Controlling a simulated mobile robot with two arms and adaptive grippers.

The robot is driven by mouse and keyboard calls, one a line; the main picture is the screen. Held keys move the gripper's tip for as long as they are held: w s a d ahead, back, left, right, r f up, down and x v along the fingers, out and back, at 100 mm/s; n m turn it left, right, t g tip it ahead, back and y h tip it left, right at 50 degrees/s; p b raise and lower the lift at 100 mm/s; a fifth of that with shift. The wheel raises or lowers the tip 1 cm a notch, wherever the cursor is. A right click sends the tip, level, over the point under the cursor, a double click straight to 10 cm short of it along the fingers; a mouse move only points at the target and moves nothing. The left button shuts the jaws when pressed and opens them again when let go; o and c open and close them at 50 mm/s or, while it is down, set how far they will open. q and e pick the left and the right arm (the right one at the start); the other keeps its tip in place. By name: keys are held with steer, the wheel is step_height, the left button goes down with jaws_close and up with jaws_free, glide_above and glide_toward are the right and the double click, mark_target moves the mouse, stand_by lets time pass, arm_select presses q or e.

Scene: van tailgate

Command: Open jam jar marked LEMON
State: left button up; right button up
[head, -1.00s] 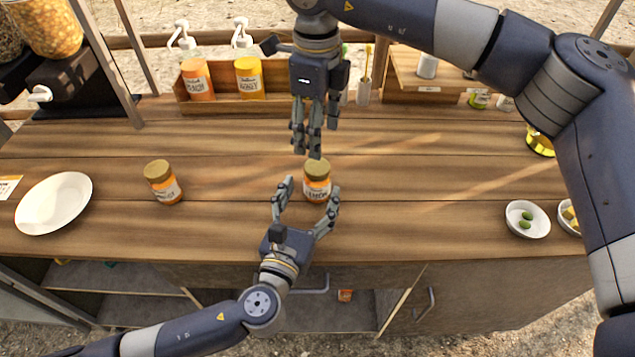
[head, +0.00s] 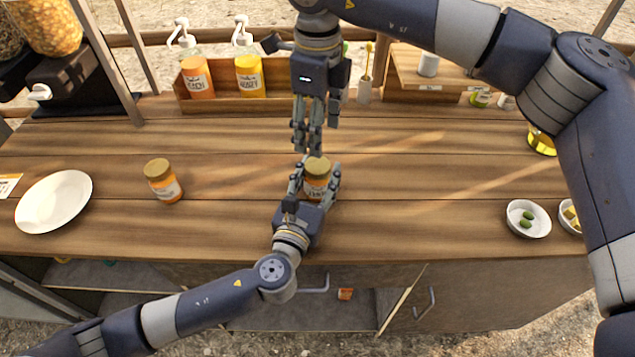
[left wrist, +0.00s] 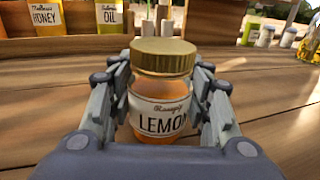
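The LEMON jam jar (head: 317,185), orange with a gold lid, stands upright on the wooden counter. Its LEMON label faces me in the left wrist view (left wrist: 160,118). My left gripper (head: 319,167) has its fingers on both sides of the jar, close against it and below the lid; it appears shut on the jar. The lid is clear of those fingers. My right gripper (head: 308,150) points down just behind and above the lid in the head view. It is empty, with its fingers apart.
Another gold-lidded jar (head: 163,181) stands to the left, near a white plate (head: 54,203). A wooden rack (head: 228,106) with bottles is at the back. A bowl of olives (head: 527,218) is at the right. Counter around the LEMON jar is clear.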

mark_target(318, 165)
steer(key=m, duration=1.5)
steer(key=shift+m, duration=0.3)
steer(key=m, duration=1.1)
steer(key=shift+m, duration=0.3)
steer(key=m, duration=0.4)
steer(key=shift+f, duration=4)
